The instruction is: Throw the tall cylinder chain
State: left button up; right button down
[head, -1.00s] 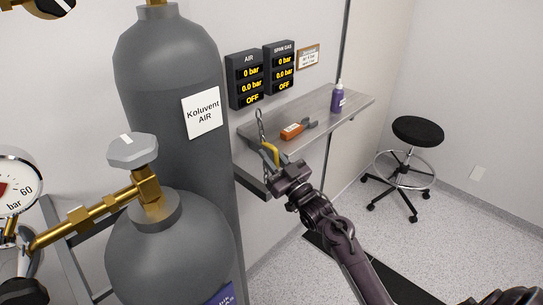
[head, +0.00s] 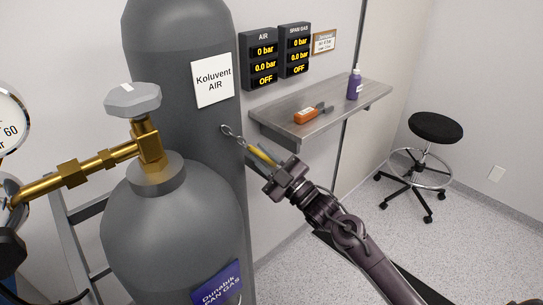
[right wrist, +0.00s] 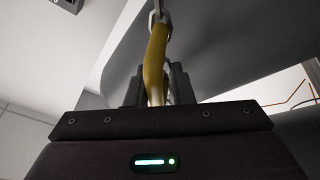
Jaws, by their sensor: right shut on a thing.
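The tall cylinder (head: 180,110) is grey with a white "Koluvent AIR" label and stands against the wall in the head view. A metal chain (head: 232,133) shows at its right side, joined to a yellow piece (head: 262,156). My right gripper (head: 270,170) is shut on the yellow piece, beside the tall cylinder's right side. The right wrist view shows the yellow piece (right wrist: 154,65) between the fingers, with a metal link at its top. Where the rest of the chain runs is hidden. My left gripper cannot be made out.
A shorter grey cylinder (head: 170,235) with a silver knob and brass valve stands in front. A wall shelf (head: 330,105) holds an orange item (head: 306,116) and a purple bottle (head: 355,84). A black stool (head: 435,128) stands at the right. Floor there is clear.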

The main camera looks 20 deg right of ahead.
jog(key=a+f+n+g+y+b, duration=0.1)
jog(key=f+n+b, duration=0.1)
jog(key=n+b, duration=0.1)
jog(key=s+a+f+n+g+y+b, duration=0.1)
jog(key=a+f+n+b, duration=0.1)
jog(key=f+n, duration=0.1)
jog(key=a+f+n+g+b, duration=0.1)
jog(key=f+n+g+b, duration=0.1)
jog(key=f+n+b, duration=0.1)
jog(key=shift+s+a+n+y+b, duration=0.15)
jog(key=shift+s+n+y+b, duration=0.2)
jog(key=shift+n, duration=0.55)
jog(key=shift+a+f+n+g+b, duration=0.15)
jog(key=shift+f+n+g+b, duration=0.45)
jog(key=shift+f+n+b, duration=0.55)
jog(key=shift+r, duration=0.15)
jog(key=c, duration=1.4)
grip_release()
jog(key=b+v, duration=0.1)
jog(key=v, duration=0.6)
jog(key=shift+s+d, duration=0.25)
jog(key=shift+d, duration=0.05)
